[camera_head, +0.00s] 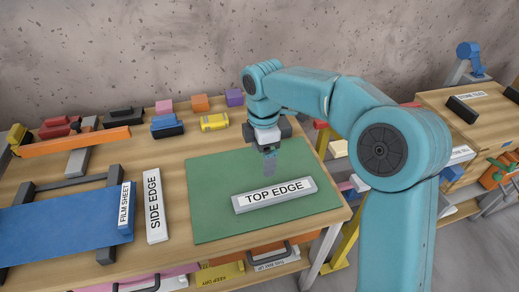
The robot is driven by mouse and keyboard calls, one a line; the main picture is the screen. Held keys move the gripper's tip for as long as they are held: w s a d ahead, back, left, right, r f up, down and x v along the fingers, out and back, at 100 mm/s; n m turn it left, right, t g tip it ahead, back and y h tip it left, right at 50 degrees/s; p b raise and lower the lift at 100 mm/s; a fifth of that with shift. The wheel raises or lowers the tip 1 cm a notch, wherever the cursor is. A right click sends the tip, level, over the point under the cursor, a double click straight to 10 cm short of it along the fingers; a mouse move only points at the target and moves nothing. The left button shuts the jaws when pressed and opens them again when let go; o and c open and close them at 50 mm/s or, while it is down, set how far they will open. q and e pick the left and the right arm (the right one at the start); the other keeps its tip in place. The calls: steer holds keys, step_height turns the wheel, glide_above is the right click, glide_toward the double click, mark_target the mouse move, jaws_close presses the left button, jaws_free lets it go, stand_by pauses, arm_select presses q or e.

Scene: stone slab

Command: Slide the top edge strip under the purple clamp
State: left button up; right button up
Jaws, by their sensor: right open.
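The top edge strip (274,196), a light grey bar with a white "TOP EDGE" label, lies on the green mat (215,185), slightly slanted. My right gripper (270,168) points down just behind the strip's middle, open and with nothing visible in it. I cannot tell its exact height over the mat. A small purple block (234,97), perhaps the purple clamp, stands at the table's back edge, behind the mat. My left gripper is not in view.
A "SIDE EDGE" strip (154,206) and a blue film sheet (55,225) in a dark frame lie left of the mat. A yellow piece (214,122), an orange block (200,103) and a pink block (164,107) stand behind. The mat is otherwise clear.

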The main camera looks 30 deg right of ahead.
mark_target(262, 195)
steer(key=shift+s+r, duration=0.1)
steer(key=shift+s, duration=0.15)
step_height(262, 195, down, 16)
steer(key=shift+w+f, duration=0.1)
steer(key=shift+f, duration=0.1)
stand_by(0.4)
steer(key=c, duration=1.5)
steer(key=shift+o, duration=0.2)
steer(key=shift+w, duration=0.1)
